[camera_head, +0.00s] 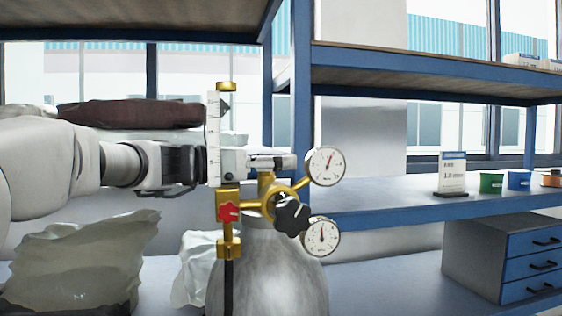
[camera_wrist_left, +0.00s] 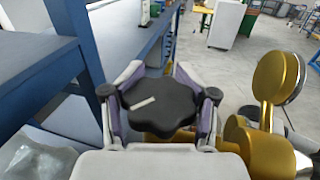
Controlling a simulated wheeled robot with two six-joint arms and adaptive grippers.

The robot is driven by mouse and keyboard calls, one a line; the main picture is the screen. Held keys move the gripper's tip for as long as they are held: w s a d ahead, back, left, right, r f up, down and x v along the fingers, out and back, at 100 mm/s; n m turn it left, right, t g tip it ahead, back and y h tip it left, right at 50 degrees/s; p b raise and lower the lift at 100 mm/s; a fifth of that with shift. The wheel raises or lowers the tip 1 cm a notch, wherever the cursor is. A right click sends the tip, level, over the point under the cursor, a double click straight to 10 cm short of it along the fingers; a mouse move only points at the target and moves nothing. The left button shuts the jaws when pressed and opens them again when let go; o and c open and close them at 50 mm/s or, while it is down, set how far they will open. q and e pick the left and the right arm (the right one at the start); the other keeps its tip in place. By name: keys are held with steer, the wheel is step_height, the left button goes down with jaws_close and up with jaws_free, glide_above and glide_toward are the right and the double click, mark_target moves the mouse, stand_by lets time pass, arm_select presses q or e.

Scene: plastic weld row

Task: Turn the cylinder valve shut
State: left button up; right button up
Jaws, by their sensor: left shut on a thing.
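The grey gas cylinder (camera_head: 268,275) stands upright behind a brass regulator (camera_head: 258,205) with two round white gauges. The valve knob (camera_wrist_left: 165,103), black and lobed with a white line on top, shows in the left wrist view. My left gripper (camera_wrist_left: 160,105) is shut on this knob, one finger on each side. In the head view my left gripper (camera_head: 270,162) reaches in from the left at the cylinder's top; the flow tube partly covers it and the knob cannot be made out there. A separate black star knob (camera_head: 291,216) is on the regulator's front. My right gripper is not in view.
The upright flow tube (camera_head: 213,140) and red knob (camera_head: 229,212) are close to my gripper. The upper gauge (camera_head: 325,166) sticks out right. A blue shelf rack (camera_head: 302,110) stands behind, with pale sacks (camera_head: 75,262) at left and a drawer box (camera_head: 505,260) at right.

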arm_select(q)
steer(key=shift+f+g, duration=0.1)
steer(key=shift+g, duration=0.2)
steer(key=shift+m+h+p, duration=0.3)
steer(key=shift+m+p, duration=0.1)
steer(key=shift+p, duration=0.4)
steer(key=m+g+p, duration=0.2)
steer(key=g+p, duration=0.2)
steer(key=p, duration=0.2)
steer(key=s+m+g+p, duration=0.1)
steer(key=m+g+p, duration=0.2)
steer(key=p, duration=0.3)
steer(key=s+m+g+p, duration=0.1)
steer(key=m+g+p, duration=0.2)
steer(key=g+p, duration=0.3)
steer(key=shift+d+r+h, duration=0.1)
steer(key=shift+r+h, duration=0.15)
steer(key=shift+h, duration=0.15)
steer(key=shift+s+f+m+g+p, duration=0.1)
steer(key=shift+f+m+g+p, duration=0.1)
steer(key=shift+m+g+p, duration=0.3)
steer(key=o, duration=0.9)
steer(key=shift+o, duration=0.2)
steer(key=shift+a, duration=0.2)
